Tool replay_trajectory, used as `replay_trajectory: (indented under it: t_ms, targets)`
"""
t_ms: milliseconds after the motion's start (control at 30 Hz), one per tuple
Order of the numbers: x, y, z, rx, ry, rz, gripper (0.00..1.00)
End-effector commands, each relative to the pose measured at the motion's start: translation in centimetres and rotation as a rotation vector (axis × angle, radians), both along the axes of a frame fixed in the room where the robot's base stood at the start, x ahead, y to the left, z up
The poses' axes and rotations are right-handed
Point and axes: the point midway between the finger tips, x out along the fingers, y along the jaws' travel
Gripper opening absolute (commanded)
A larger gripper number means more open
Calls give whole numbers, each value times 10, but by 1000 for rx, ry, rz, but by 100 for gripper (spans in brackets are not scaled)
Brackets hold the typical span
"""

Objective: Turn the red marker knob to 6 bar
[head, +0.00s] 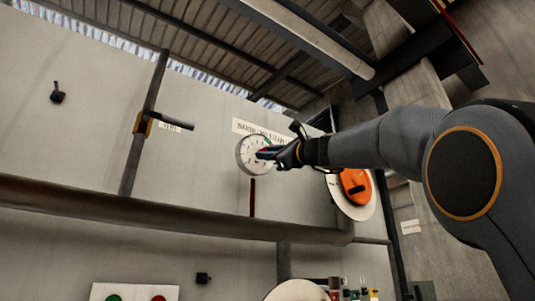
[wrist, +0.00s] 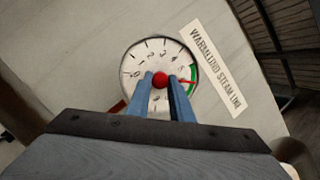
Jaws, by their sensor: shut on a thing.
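The round white gauge (head: 243,157) is on the grey wall in the head view, partly covered by my gripper (head: 268,153). In the wrist view the gauge (wrist: 136,67) faces me, with black numbers, a green arc (wrist: 194,76) at its right side and a thin red pointer (wrist: 188,83) by that arc. The round red marker knob (wrist: 160,79) is at the dial's centre. My gripper's two blue fingers (wrist: 160,83) are shut on it, one on each side. The fingers hide the dial's lower part. I cannot read the exact marker setting.
A white label (wrist: 217,68) reading "WARMUP/UND STEAM LINE", partly unclear, is beside the gauge. A thick pipe (head: 130,208) runs below it. An orange disc (head: 353,186) on a white plate is at its right. A yellow-collared lever (head: 172,122) is left. Green and red buttons (head: 114,298) are low.

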Motion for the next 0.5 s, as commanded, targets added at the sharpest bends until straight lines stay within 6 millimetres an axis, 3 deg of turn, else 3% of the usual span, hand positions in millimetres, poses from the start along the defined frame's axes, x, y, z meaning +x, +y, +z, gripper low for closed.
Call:
replay_trajectory:
  t_ms: [133, 167, 267, 500]
  targets:
    - [1, -1, -1, -1, 1, -2, 0]
    - [1, -1, -1, -1, 1, -2, 21]
    - [1, 0, -1, -1, 0, -1, 38]
    - [0, 0, 0, -1, 0, 0, 38]
